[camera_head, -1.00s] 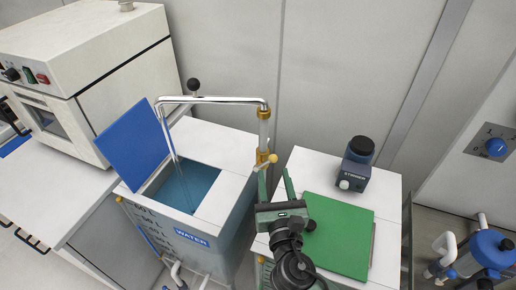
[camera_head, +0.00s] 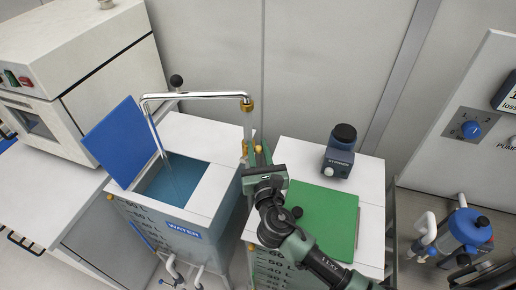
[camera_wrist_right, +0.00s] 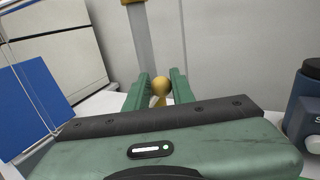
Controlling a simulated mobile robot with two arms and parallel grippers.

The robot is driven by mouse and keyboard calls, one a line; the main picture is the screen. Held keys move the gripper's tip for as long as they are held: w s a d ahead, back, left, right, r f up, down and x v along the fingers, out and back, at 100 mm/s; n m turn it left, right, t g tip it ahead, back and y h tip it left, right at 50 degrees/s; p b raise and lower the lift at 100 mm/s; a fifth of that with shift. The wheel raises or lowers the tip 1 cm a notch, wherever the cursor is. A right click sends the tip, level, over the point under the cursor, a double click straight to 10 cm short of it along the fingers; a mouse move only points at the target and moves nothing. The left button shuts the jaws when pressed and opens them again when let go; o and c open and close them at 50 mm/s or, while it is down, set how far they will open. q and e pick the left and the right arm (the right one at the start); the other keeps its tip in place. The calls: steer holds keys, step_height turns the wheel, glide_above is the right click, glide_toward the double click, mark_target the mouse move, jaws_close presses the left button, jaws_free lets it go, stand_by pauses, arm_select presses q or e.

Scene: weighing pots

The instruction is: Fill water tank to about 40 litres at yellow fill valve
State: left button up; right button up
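The yellow fill valve (camera_head: 245,147) sits on the upright pipe behind the water tank. Its round yellow knob shows in the right wrist view (camera_wrist_right: 161,85). My right gripper (camera_head: 258,158) is at the valve, its two green fingers apart on either side of the knob; contact is not clear. The water tank (camera_head: 205,222), labelled WATER, holds blue water, with its blue lid (camera_head: 125,143) raised. The chrome spout (camera_head: 195,96) reaches over it, and a thin pale line runs down from its end to the water. The exact level is hard to read. My left gripper is not in view.
A second tank with a green lid (camera_head: 325,215) stands to the right, partly under my right arm, with a dark blue stirrer unit (camera_head: 340,150) on top. A white oven-like machine (camera_head: 80,75) stands left. A blue pump (camera_head: 468,232) is at far right.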

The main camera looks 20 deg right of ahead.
jaws_close()
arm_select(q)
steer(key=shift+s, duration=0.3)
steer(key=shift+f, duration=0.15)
arm_select(e)
steer(key=shift+f, duration=0.15)
stand_by(0.6)
